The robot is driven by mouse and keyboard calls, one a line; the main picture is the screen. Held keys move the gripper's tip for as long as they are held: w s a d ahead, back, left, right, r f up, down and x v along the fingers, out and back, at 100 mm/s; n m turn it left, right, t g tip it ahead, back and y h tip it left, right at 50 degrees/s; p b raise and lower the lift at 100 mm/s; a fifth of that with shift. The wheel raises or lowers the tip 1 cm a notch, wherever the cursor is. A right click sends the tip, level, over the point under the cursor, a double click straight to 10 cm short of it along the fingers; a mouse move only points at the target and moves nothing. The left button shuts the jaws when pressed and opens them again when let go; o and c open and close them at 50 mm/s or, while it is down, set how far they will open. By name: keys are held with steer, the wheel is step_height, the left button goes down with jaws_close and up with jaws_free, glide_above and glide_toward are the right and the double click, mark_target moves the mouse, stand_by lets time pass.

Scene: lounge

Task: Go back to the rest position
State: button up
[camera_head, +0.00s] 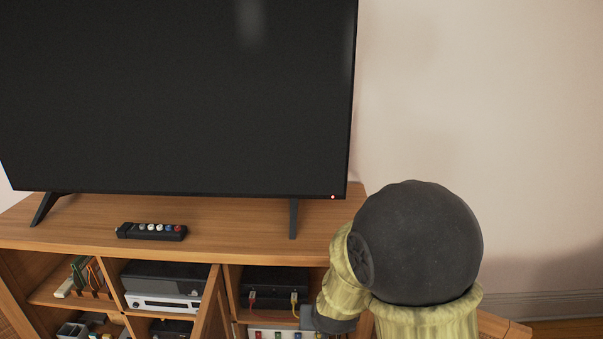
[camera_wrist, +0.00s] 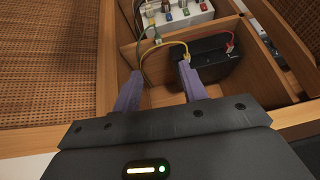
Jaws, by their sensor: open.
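My gripper (camera_wrist: 160,92) is open in the wrist view, with its two purple fingers apart and nothing between them. It is at the front of an open compartment of the wooden TV cabinet (camera_head: 95,232). Inside that compartment, a black box (camera_wrist: 216,62) with a yellow and a red plug stands near the right finger. A yellow cable (camera_wrist: 158,43) runs beyond the fingertips; I cannot tell whether a finger touches it. In the head view my arm reaches down at the right front of the cabinet, and the fingers are hidden.
A large TV (camera_head: 180,95) stands on the cabinet, with a black remote (camera_head: 152,231) before it. A silver-fronted device (camera_head: 163,302) and an open wooden door (camera_head: 208,308) are to the left. The wall side at right is clear.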

steer(key=s+d+r+g+p, duration=0.1)
steer(key=s+d+r+g, duration=0.35)
steer(key=s+d, duration=0.75)
step_height(320, 180, up, 29)
steer(key=a+p, duration=0.1)
steer(key=p, duration=2.7)
steer(key=shift+s+a+t+h, duration=0.2)
steer(key=shift+a+t+h, duration=0.1)
steer(key=shift+t, duration=0.15)
steer(key=shift+c, duration=0.7)
